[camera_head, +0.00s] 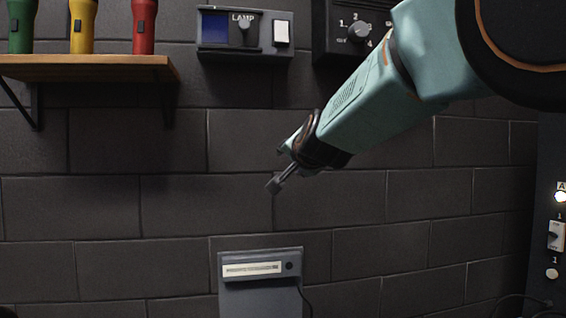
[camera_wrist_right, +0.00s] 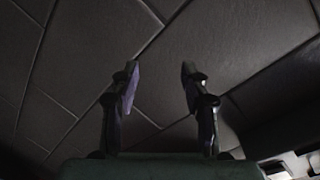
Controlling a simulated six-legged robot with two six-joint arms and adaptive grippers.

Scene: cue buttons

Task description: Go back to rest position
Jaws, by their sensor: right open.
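My right gripper (camera_head: 276,184) is at the end of the teal arm that comes in from the upper right in the head view. It is in front of the dark brick wall (camera_head: 170,205), above a grey box and below the lamp panel. In the right wrist view, the two fingers of the right gripper (camera_wrist_right: 160,80) stand apart with only wall tiles behind them. It is open and empty. My left gripper is in neither view.
A lamp panel (camera_head: 245,33) and a dark dial box (camera_head: 335,45) hang on the wall. A wooden shelf (camera_head: 90,68) at the upper left holds green, yellow and red flashlights (camera_head: 144,27). A grey box (camera_head: 262,290) is below; a switch panel (camera_head: 552,210) is at the right edge.

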